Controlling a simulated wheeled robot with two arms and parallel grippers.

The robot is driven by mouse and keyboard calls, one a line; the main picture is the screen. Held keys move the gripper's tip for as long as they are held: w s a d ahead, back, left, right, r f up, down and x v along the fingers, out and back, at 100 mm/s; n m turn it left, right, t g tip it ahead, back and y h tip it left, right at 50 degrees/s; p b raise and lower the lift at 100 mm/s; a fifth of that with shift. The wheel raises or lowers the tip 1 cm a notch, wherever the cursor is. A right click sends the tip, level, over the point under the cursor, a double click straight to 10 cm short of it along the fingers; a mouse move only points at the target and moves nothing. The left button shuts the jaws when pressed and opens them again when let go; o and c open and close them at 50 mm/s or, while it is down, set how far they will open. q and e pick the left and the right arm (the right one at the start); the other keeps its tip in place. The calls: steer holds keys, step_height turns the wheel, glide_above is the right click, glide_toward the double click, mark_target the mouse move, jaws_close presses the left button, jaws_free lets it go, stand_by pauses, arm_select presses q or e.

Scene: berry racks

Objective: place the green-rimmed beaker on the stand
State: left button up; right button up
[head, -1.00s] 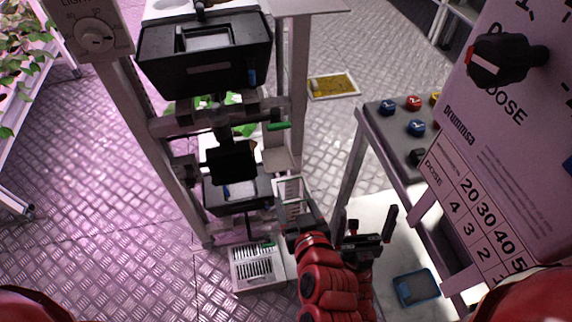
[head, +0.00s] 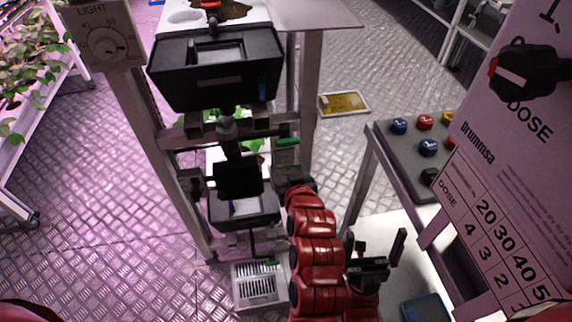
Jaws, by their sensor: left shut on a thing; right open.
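A black box (head: 215,70) and a smaller black unit (head: 240,178) hang in the rack (head: 308,90). A console (head: 410,150) with coloured knobs stands at the right, beside a large dose panel (head: 510,170). A yellow tray (head: 344,103) lies on the floor behind.

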mark_target(285, 163)
arm_select(q)
steer(key=x, duration=0.3)
steer(key=shift+w+a+r, duration=0.1)
steer(key=shift+w+r, duration=0.1)
steer(key=shift+s+f, duration=0.1)
steer(key=shift+f, duration=0.15)
steer(key=shift+f+b, duration=0.15)
steer(key=shift+b, duration=0.2)
steer(key=o, duration=1.3)
